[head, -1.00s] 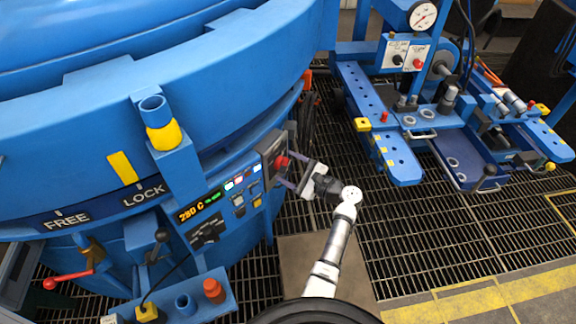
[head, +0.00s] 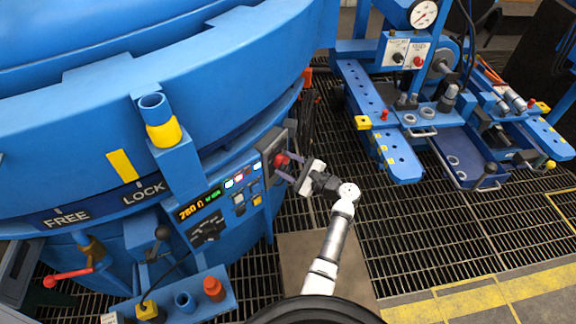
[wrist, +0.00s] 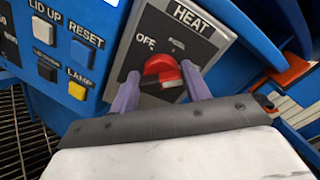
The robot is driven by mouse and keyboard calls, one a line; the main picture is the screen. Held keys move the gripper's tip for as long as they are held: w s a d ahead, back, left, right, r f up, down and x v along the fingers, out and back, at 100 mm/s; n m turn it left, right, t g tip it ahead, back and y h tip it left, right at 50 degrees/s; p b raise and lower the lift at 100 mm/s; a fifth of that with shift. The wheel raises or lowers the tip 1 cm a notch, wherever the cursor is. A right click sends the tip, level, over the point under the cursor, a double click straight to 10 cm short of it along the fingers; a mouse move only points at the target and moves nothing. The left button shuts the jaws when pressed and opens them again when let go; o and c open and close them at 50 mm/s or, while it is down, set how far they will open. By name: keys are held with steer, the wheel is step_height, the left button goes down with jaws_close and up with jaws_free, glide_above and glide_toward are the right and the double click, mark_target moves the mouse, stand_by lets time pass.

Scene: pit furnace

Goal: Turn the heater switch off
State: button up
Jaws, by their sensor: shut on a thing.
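The heater switch is a red rotary knob (wrist: 162,70) on a grey plate (wrist: 207,45) labelled HEAT, with OFF printed at its upper left. In the head view the red knob (head: 281,160) sits at the right end of the furnace's control panel. My gripper (wrist: 163,88) is shut on the red knob, with one purple finger on each side of it. In the head view my gripper (head: 285,168) reaches the knob from the right. The knob's lower part shows a dark gap, and its pointer direction is hard to tell.
The panel has RESET (wrist: 87,32) and LAMP (wrist: 77,90) buttons beside the plate, plus a lit display (head: 198,205). A blue workbench (head: 440,110) stands at the right.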

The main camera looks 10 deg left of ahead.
steer(key=shift+f, duration=0.15)
steer(key=n+b, duration=0.6)
steer(key=b, duration=0.2)
steer(key=n+b, duration=0.7)
steer(key=f+n+b, duration=0.1)
steer(key=n+b, duration=0.5)
steer(key=b, duration=0.2)
steer(key=shift+n+b, duration=0.3)
steer(key=shift+b, duration=0.05)
steer(key=shift+r, duration=0.15)
steer(key=o, duration=1)
steer(key=shift+d, duration=0.1)
